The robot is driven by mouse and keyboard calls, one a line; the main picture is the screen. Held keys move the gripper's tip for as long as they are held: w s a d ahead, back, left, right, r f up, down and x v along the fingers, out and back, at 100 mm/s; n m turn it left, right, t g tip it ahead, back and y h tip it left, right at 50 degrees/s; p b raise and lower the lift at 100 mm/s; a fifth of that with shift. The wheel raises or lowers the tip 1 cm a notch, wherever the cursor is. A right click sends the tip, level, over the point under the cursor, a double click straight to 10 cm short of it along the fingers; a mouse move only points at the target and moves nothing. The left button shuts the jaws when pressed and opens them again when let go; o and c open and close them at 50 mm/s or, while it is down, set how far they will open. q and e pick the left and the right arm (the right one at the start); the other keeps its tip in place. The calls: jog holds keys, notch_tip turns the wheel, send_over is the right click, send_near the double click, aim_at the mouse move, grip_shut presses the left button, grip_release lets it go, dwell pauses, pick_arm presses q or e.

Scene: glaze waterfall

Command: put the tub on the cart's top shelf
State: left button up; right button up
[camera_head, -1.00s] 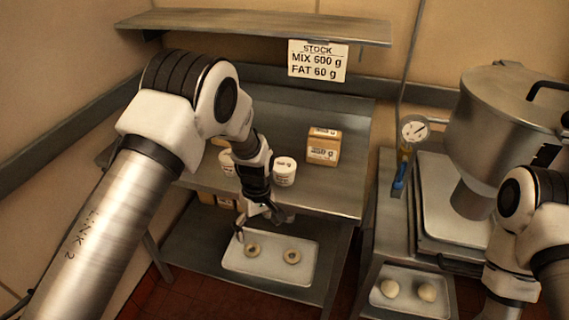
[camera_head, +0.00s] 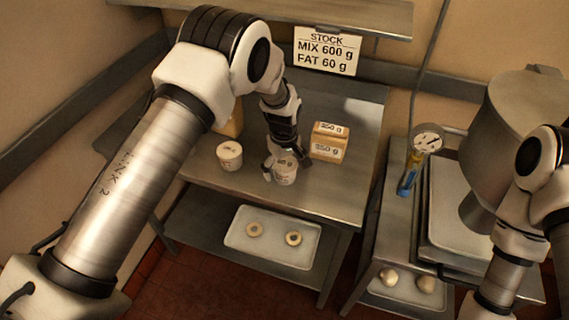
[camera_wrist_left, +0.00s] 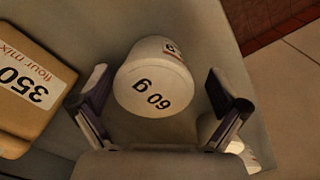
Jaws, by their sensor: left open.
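A white tub (camera_head: 285,172) marked 60 g stands on the steel table top (camera_head: 325,195). It shows large in the left wrist view (camera_wrist_left: 155,80), label facing the camera. My left gripper (camera_head: 275,168) is open, with one finger on each side of this tub; in the left wrist view (camera_wrist_left: 160,105) gaps show between the fingers and the tub. A second white tub (camera_head: 229,155) stands to the left on the same top; its label is too small to read. My right arm shows at the right edge, its gripper out of view. I cannot tell which stand is the cart.
A tray (camera_head: 272,250) with two rings lies on the shelf below. A wall shelf (camera_head: 330,14) hangs above.

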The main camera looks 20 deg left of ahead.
pick_arm(q)
jog(key=f, duration=0.1)
jog(key=w+f, duration=0.1)
jog(key=shift+w+a+f, duration=0.1)
jog(key=shift+f, duration=0.2)
jog(key=shift+r, duration=0.15)
jog(key=shift+c, duration=0.3)
jog(key=shift+s+r, duration=0.1)
jog(key=shift+s, duration=0.2)
jog(key=c, duration=0.5)
jog(key=shift+s+r, duration=0.1)
jog(key=c, duration=0.6)
jog(key=shift+c, duration=0.5)
